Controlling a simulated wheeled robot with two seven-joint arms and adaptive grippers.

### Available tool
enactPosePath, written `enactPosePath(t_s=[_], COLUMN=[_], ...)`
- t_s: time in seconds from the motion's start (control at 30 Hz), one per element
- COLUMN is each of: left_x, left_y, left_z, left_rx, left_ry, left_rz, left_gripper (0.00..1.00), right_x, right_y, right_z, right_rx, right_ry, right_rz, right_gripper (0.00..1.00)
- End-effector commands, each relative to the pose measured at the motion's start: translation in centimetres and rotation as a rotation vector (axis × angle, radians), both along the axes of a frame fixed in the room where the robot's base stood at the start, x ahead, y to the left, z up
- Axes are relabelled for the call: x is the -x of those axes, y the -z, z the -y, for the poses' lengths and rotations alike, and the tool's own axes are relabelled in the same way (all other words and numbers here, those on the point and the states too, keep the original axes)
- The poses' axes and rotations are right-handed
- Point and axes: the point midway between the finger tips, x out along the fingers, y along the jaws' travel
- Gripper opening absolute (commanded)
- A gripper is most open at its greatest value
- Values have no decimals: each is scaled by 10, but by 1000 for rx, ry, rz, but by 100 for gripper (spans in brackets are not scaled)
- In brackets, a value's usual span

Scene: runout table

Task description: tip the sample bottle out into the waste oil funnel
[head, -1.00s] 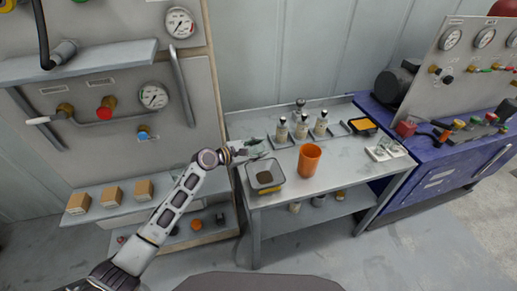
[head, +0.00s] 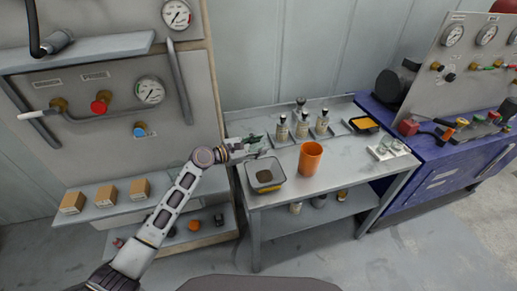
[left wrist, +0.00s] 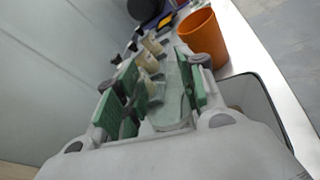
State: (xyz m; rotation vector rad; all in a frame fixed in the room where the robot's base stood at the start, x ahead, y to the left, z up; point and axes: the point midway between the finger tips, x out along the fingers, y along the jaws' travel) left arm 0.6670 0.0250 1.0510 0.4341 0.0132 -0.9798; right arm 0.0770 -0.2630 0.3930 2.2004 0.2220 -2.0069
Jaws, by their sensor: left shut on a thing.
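My left gripper (head: 254,147) is above the left end of the steel table, just behind and above a grey square open container (head: 252,177) with a brownish bottom; this looks like the waste oil funnel, though I cannot be sure. In the left wrist view the gripper's green-padded fingers (left wrist: 155,95) are shut on a pale, see-through thing (left wrist: 171,112), which seems to be the sample bottle. Its mouth and contents cannot be made out. The grey container's rim shows at the right of that view (left wrist: 268,92). My right gripper is not in view.
An orange cup (head: 310,158) stands right of the grey container. Several labelled bottles (head: 302,126) stand in a tray behind. A white holder (head: 388,150) and a dark tray with an orange thing (head: 364,124) are farther right. A gauge panel (head: 110,125) rises at left.

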Motion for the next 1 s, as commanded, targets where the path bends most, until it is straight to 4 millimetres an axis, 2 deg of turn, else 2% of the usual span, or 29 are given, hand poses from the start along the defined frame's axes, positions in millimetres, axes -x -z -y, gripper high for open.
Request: enactPosePath(t_s=[1.0], left_x=[1], left_y=[-5], left_z=[3], left_rx=[309], left_ry=[1], left_rz=[-156], left_gripper=[17], right_x=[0], right_y=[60], right_z=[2], right_rx=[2], right_ry=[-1], right_rz=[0], right_gripper=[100])
